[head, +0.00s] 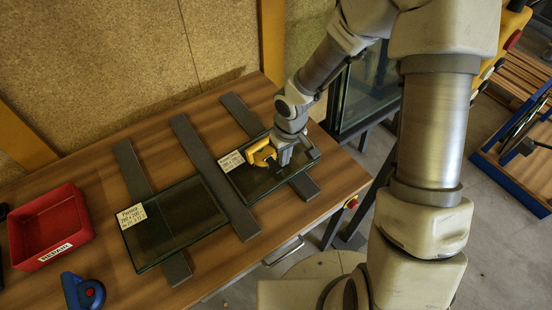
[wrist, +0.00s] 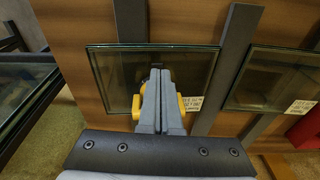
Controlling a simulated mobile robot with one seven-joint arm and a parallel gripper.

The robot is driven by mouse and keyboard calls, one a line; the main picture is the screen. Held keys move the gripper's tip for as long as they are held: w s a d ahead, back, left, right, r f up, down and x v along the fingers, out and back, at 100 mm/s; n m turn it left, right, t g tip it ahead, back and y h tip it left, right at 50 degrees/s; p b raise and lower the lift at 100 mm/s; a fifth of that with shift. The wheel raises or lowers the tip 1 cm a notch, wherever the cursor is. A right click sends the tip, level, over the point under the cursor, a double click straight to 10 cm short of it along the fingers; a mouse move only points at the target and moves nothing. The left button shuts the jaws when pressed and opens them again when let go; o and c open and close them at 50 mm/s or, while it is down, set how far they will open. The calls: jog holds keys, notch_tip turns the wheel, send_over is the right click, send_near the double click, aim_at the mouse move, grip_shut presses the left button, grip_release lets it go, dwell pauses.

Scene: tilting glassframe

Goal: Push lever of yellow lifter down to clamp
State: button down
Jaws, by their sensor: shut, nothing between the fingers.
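The yellow lifter (head: 261,152) is on the right glass pane (head: 247,182) in the head view. In the wrist view only yellow parts of the lifter (wrist: 191,104) show on both sides of my fingers, over the glass pane (wrist: 105,65). My gripper (head: 284,157) is at the lifter's right side in the head view. In the wrist view its two fingers (wrist: 160,74) are together with nothing between them. The fingers hide most of the lifter, and I cannot make out its lever or whether they touch.
A second labelled pane (head: 170,228) lies to the left on dark strips (head: 205,165). Framed glass (head: 370,85) stands beyond the table's right edge.

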notch_tip(320, 180, up, 12)
jog(key=s+p, duration=0.1)
jog(key=p, duration=0.1)
jog(key=shift+d+f, duration=0.2)
jog(key=shift+d, duration=0.1)
